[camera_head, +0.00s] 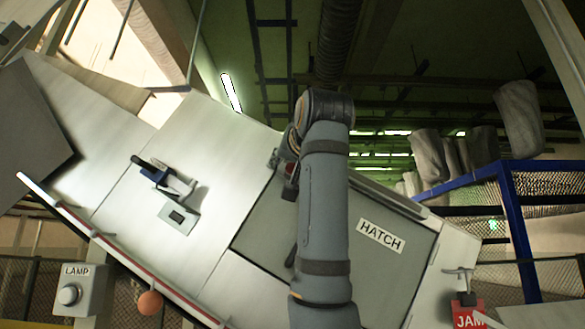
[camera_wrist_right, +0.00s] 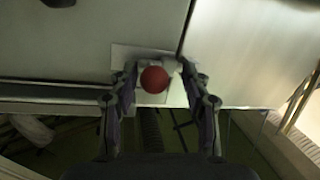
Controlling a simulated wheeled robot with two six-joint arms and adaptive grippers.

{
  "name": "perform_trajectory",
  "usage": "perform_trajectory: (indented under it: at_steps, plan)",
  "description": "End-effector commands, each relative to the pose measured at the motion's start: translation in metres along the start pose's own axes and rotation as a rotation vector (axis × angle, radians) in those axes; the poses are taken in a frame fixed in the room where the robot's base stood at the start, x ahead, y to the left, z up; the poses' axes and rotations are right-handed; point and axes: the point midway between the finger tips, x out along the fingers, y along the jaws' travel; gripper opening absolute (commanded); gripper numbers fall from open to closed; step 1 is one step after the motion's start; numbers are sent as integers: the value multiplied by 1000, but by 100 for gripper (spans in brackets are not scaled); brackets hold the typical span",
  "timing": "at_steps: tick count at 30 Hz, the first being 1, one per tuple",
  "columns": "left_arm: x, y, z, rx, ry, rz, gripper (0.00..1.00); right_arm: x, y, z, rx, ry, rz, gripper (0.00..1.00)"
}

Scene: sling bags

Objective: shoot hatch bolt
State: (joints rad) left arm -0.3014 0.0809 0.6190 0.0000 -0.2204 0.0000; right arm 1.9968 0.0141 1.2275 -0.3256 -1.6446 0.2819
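The grey hatch panel (camera_head: 395,270) labelled HATCH is set in the sloping pale chute in the head view. A red ball knob (camera_wrist_right: 154,80), which looks like the bolt's handle, sits on a pale plate (camera_wrist_right: 128,52) near the panel seam in the right wrist view. My right gripper (camera_wrist_right: 159,72) is open, with one finger on each side of the knob. A gap shows between the knob and the fingers. My right arm covers part of the hatch in the head view. The bolt's shaft cannot be made out. My left gripper is out of view.
A black and blue handled fitting (camera_head: 157,174) stands on the chute left of the hatch. A LAMP button box (camera_head: 83,290) and an orange ball (camera_head: 150,302) are at lower left. A red JAM sign (camera_head: 468,316) and a blue frame (camera_head: 512,215) are at right.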

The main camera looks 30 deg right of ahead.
Motion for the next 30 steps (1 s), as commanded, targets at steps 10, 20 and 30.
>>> perform_trajectory:
  at_steps: [10, 20, 30]
  plan:
    - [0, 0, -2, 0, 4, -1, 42, -7, 0, 0, 0, 1, 0, 50]
    - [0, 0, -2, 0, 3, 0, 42, -81, -2, 0, 0, 3, -3, 50]
    - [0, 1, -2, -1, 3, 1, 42, -119, -2, 1, -2, -2, 0, 50]
